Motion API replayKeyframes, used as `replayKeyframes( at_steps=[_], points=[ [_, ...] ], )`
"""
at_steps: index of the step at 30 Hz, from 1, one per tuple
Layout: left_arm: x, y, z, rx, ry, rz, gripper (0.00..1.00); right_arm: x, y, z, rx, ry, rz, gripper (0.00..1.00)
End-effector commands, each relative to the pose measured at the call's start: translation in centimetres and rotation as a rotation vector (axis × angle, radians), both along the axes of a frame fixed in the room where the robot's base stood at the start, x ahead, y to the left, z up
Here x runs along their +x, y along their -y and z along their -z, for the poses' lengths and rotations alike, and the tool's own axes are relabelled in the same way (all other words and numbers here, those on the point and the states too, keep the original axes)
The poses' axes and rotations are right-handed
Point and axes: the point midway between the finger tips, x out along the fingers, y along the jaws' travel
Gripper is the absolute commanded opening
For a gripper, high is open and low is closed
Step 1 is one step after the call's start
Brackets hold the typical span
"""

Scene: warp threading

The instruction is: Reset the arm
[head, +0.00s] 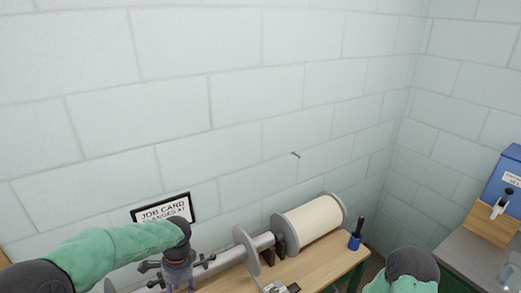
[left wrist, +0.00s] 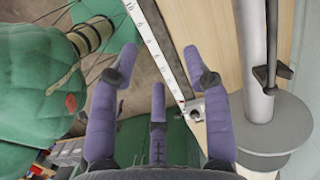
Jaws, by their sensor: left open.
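My left arm comes in from the left in the head view, green with a dark wrist. My left gripper (head: 178,284) points down over the bench and is partly cut off by the bottom edge. In the left wrist view the purple fingers of my left gripper (left wrist: 160,70) are spread apart with nothing between them. They are over the wooden bench edge, beside a white ruler strip (left wrist: 152,45). My right arm (head: 405,275) shows only as a green and dark link at the bottom right; its gripper is out of view.
A cream spool (head: 314,219) on a grey shaft lies along the wooden bench (head: 323,267). A blue pen cup (head: 355,241) stands at its right end. A framed job card (head: 162,208) is behind my left wrist. A blue box (head: 505,180) sits far right.

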Motion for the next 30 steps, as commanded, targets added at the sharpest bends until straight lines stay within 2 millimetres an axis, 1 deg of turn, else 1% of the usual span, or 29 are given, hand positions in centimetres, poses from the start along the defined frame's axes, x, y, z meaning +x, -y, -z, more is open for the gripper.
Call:
replayKeyframes(
  at_steps=[1, 5, 8, 11, 12, 14, 15, 17, 18, 21, 24, 27, 30],
  points=[
    [-0.2, 0.4, 1.1, -0.012, -0.004, -0.009, 0.48, 0.0, 0.0, 0.2, 0.000, 0.001, 0.000, 0.57],
    [-0.5, 1.6, 3.7, -0.052, -0.002, -0.044, 0.48, 0.0, 0.0, 0.6, 0.000, 0.000, 0.000, 0.57],
    [-0.9, 2.8, 6.3, -0.092, -0.001, -0.085, 0.48, 0.0, 0.0, 1.0, 0.000, -0.001, 0.000, 0.57],
    [-1.6, 4.2, 9.3, -0.138, -0.002, -0.140, 0.48, 0.0, 0.0, 1.4, 0.000, -0.001, 0.000, 0.57],
    [-2.1, 4.9, 10.7, -0.159, -0.005, -0.167, 0.48, 0.0, 0.0, 1.6, 0.000, -0.001, 0.000, 0.57],
    [-2.8, 6.0, 13.0, -0.194, -0.006, -0.219, 0.48, 0.0, 0.0, 2.0, 0.000, 0.000, 0.000, 0.57],
    [-3.4, 6.9, 14.8, -0.219, -0.010, -0.263, 0.48, 0.0, 0.0, 2.3, 0.000, 0.000, 0.000, 0.57],
    [-4.7, 8.3, 17.6, -0.260, -0.018, -0.340, 0.48, 0.0, 0.0, 2.8, 0.000, 0.000, 0.000, 0.57],
    [-5.6, 9.2, 19.5, -0.287, -0.021, -0.401, 0.48, 0.0, 0.0, 3.1, 0.000, 0.000, 0.000, 0.57],
    [-8.0, 11.2, 23.7, -0.337, -0.031, -0.561, 0.48, 0.0, 0.0, 3.9, 0.000, 0.000, 0.000, 0.57],
    [-10.6, 12.6, 27.1, -0.369, -0.037, -0.724, 0.48, 0.0, 0.0, 4.7, 0.000, -0.001, 0.000, 0.57],
    [-13.1, 13.5, 30.0, -0.382, -0.040, -0.887, 0.48, 0.0, 0.0, 5.4, 0.000, -0.001, 0.000, 0.57],
    [-15.4, 14.0, 32.1, -0.377, -0.037, -1.030, 0.48, 0.0, 0.0, 6.0, 0.000, -0.001, 0.000, 0.57]
  ],
)
